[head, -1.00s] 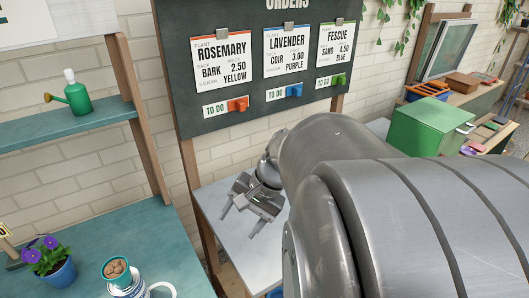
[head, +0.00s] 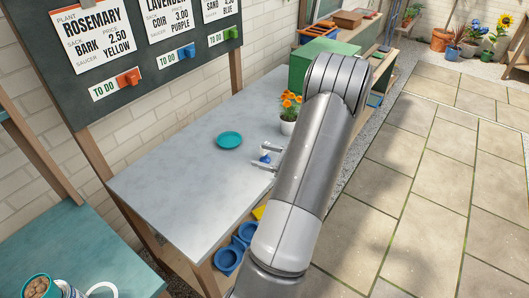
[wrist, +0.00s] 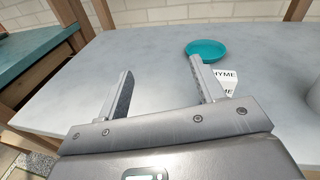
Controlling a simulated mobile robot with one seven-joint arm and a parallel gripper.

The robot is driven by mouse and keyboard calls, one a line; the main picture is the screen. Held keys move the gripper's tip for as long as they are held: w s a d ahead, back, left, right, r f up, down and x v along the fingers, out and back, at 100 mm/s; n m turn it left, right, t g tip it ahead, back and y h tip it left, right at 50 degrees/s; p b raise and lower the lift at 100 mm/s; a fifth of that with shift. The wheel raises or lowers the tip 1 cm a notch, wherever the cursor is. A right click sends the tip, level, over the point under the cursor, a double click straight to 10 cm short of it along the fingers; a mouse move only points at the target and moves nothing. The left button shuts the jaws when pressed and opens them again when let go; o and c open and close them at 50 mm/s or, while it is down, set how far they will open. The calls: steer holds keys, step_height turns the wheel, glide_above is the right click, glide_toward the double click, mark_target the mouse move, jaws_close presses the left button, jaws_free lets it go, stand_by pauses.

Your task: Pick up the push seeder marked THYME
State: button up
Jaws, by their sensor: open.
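The push seeder marked THYME shows in the wrist view as a white label (wrist: 226,80) reading "HYME", just right of my right finger, which hides part of it. The seeder's full shape is not clear there. In the head view a small white and blue thing (head: 265,154), probably the seeder, is at my fingers. My gripper (head: 262,161) is open over the grey table, and its spread fingers show in the wrist view (wrist: 160,70) with nothing between them.
A teal saucer (head: 229,139) lies on the grey table (head: 175,185), beyond the label. A potted orange flower (head: 289,113) and a green box (head: 310,62) stand farther back. Blue pots (head: 228,260) sit below the table. The table's left part is clear.

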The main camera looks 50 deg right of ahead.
mark_target(265, 152)
steer(key=s+d+f+m+t+h, duration=0.1)
steer(key=s+d+f+m+h, duration=0.3)
steer(key=s+d+m+h, duration=0.15)
steer(key=shift+n+y, duration=0.45)
steer(key=w, duration=0.3)
steer(key=w+d, duration=0.1)
steer(key=w, duration=0.6)
steer(key=shift+w+d+f, duration=0.2)
steer(key=shift+d+f, duration=0.05)
steer(key=shift+f, duration=0.05)
steer(key=shift+c, duration=0.5)
steer(key=c, duration=1)
